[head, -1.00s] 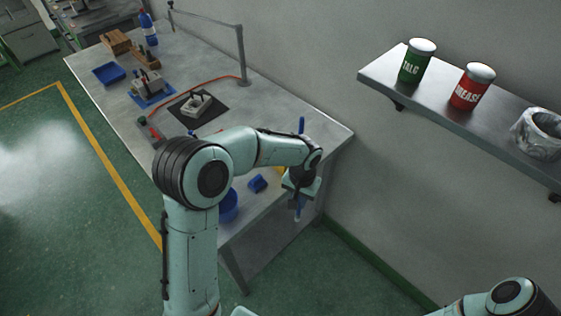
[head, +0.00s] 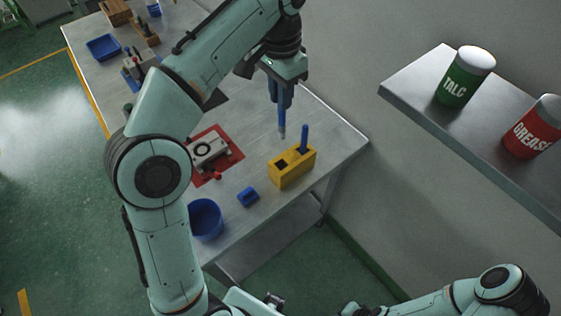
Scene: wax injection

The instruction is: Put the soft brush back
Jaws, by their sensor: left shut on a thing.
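My left gripper (head: 282,98) is in the upper middle of the head view, pointing down. It is shut on a slim blue brush (head: 282,122), which hangs upright with its grey tip downward. The brush's upper part is hidden by the gripper. The yellow holder block (head: 291,172) stands below on the table's near right corner. Another blue handle (head: 304,138) stands in its right slot. A dark square opening (head: 282,163) shows in its left part, empty as far as I can see. The held brush appears above and apart from the block. My right gripper is not seen.
A grey mould on a red mat (head: 212,153) lies left of the block. A blue bowl (head: 205,219) and a small blue piece (head: 248,197) are at the near edge. A wall shelf (head: 425,105) with talc (head: 465,77) and grease (head: 533,128) cans is right.

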